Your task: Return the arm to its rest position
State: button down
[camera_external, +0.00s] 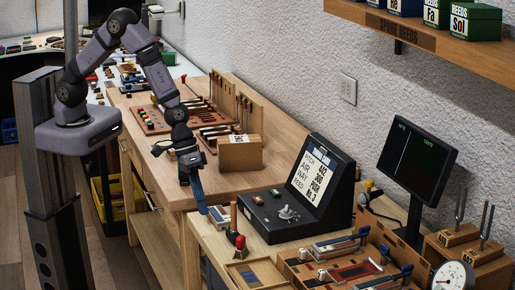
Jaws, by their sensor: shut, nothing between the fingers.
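My arm rises from its base on a dark column at the left, bends at the top and reaches down over the near edge of the wooden bench (170,175). My gripper (201,205) points down at the bench's front edge, left of the black console. Its fingers are shut with nothing held. A blue piece (219,216) lies just right of the fingertips; I cannot tell if they touch.
A cardboard box (240,153) stands right of my wrist. The black console (300,195) and a dark monitor (418,160) stand to the right. A red-tipped handle (239,241) is near the gripper. A shelf (430,40) with boxes is upper right.

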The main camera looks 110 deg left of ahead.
jog(key=s+r+m+g, duration=0.3)
jog(key=s+m+g, duration=0.4)
jog(key=s, duration=1.6)
jog(key=s+a+r+m+t+y, duration=0.1)
jog(key=a+r+t, duration=0.2)
jog(key=r, duration=0.5)
jog(key=shift+s+r+m+y, duration=0.25)
jog(key=shift+s+m+y, duration=0.05)
jog(key=shift+s, duration=0.05)
